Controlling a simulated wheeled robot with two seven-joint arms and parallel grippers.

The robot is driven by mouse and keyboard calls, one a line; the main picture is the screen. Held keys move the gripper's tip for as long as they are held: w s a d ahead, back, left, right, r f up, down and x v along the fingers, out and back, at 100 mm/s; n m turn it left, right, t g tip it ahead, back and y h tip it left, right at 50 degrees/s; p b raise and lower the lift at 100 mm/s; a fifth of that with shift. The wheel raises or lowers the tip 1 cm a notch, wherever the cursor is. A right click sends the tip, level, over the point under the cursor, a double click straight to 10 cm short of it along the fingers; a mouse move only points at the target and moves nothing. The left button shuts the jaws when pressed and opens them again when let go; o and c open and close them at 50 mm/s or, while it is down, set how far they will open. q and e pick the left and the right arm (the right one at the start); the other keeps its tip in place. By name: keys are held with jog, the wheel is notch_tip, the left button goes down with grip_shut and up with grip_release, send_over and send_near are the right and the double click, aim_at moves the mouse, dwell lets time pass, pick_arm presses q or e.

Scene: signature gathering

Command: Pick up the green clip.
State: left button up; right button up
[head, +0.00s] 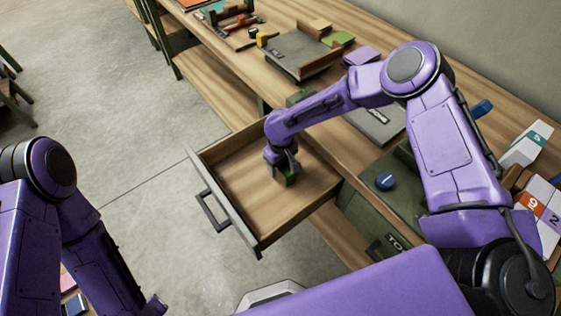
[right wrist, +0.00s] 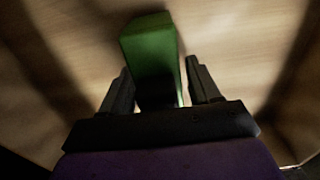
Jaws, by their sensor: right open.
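The green clip (right wrist: 152,50) is in the open drawer (head: 250,208), near its back right part. In the head view only a small part of the clip (head: 289,179) shows below my right gripper (head: 283,172). In the right wrist view the clip stands between the two dark fingers of my right gripper (right wrist: 168,92), which is open around it. A gap shows between the clip and the right finger; on the left side I cannot tell whether the finger touches. My left arm shows at the lower left of the head view, but its gripper is not clearly visible.
The drawer's front with its handle (head: 211,212) sticks out from the wooden workbench (head: 222,75). Its walls surround my right gripper.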

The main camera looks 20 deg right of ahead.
jog(key=c, duration=0.9)
jog(key=shift+o, duration=0.2)
